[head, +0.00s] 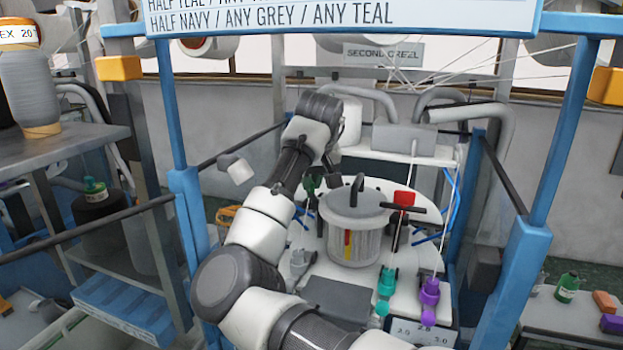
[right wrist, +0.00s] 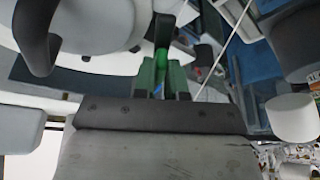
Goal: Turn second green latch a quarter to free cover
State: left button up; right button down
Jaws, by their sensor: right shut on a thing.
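The grey cover (head: 335,206), with a dark arched handle (head: 357,188), sits on a ribbed round pot (head: 352,245) on the white round plate. A green latch (head: 314,183) stands at the cover's left side, partly hidden by my right arm. The cover's dark handle (right wrist: 38,40) shows at the upper left there. How far the latch is turned is hard to tell. My left gripper is not in view.
Teal (head: 386,283) and purple (head: 429,293) pieces stand in front right. Blue posts (head: 555,140) and thin strings (head: 411,165) border the space.

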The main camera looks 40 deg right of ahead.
jog(key=m+g+h, duration=0.1)
jog(key=m, duration=0.5)
jog(key=shift+w+r+g+h, duration=0.1)
jog(key=shift+g+h, duration=0.3)
jog(key=shift+m, duration=0.4)
jog(key=c, duration=1.2)
grip_release()
jog(key=v, duration=0.7)
jog(key=shift+a+r, duration=0.15)
jog(key=shift+r, duration=0.05)
